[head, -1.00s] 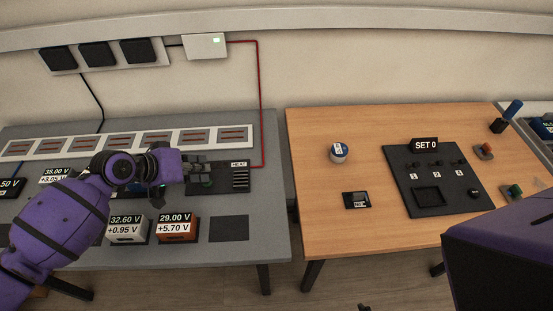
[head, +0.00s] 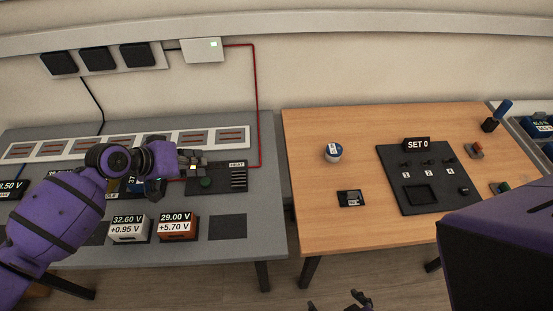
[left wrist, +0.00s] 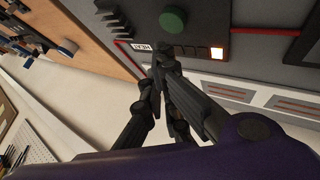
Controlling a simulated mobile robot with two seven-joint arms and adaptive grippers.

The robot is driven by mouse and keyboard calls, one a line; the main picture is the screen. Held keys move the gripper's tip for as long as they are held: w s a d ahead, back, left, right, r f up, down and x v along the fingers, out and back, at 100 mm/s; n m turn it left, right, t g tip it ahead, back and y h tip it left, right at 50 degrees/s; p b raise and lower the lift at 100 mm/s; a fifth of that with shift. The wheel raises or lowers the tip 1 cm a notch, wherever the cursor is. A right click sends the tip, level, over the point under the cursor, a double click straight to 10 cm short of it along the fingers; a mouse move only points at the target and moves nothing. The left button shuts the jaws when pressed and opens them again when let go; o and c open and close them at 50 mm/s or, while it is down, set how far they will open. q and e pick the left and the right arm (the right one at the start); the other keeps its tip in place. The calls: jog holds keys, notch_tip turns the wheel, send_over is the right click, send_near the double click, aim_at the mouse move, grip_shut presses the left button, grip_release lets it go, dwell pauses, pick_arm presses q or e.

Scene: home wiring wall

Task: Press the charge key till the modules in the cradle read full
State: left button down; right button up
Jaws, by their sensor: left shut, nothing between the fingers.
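At the right edge of the head view a grey cradle is cut off by the frame, with blue modules (head: 541,129) in it. Their small readouts are lit, but I cannot read them surely. No key has a readable charge label. My left gripper (head: 203,161) is shut and empty above the grey bench, just behind a green round button (head: 206,183) on the HEAT panel. The button also shows in the left wrist view (left wrist: 173,18). My right gripper (head: 340,303) shows only partly at the bottom edge.
The grey bench (head: 262,190) holds voltage-marked modules (head: 178,228) in front. A gap separates the bench and table.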

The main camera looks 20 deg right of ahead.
aim_at(204, 178)
pick_arm(q)
notch_tip(204, 178, up, 4)
jog(key=shift+f+p, duration=0.2)
jog(key=shift+p, duration=0.55)
pick_arm(e)
jog(key=shift+t, duration=0.4)
jog(key=w+r, duration=0.2)
jog(key=r, duration=0.1)
jog(key=shift+w, duration=0.4)
jog(key=shift+a, duration=0.1)
